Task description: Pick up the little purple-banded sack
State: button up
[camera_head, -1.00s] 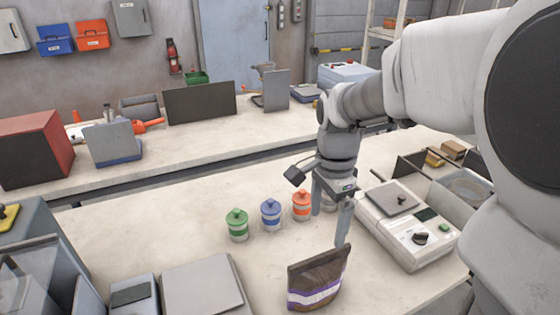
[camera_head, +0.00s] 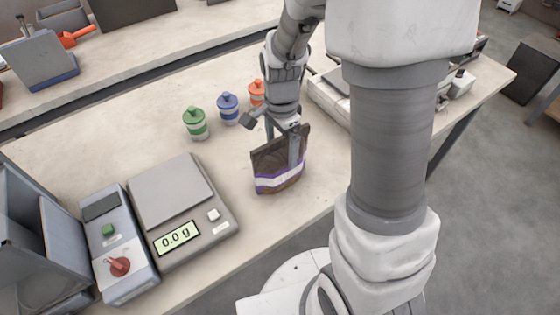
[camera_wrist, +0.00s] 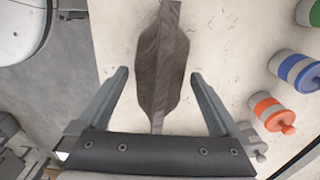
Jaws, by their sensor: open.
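The little sack (camera_head: 278,178) stands upright on the bench, dark brown with a white and purple band across its lower part. My gripper (camera_head: 282,150) is open above and around it, with one finger in front of the sack and the other mostly hidden behind its top. In the wrist view the sack (camera_wrist: 162,65) shows from above as a narrow grey-brown shape between the two open fingers of my gripper (camera_wrist: 160,76). There are gaps on both sides there, and the band is not visible.
Green (camera_head: 195,125), blue (camera_head: 228,109) and orange (camera_head: 256,93) lidded jars stand behind the sack. A scale (camera_head: 185,215) reading 0.0 g and a control box with a red knob (camera_head: 119,266) stand left. The bench's front edge is close to the sack.

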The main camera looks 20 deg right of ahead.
notch_tip(320, 180, down, 2)
jog(key=shift+f, duration=0.2)
grip_shut()
dwell(0.4)
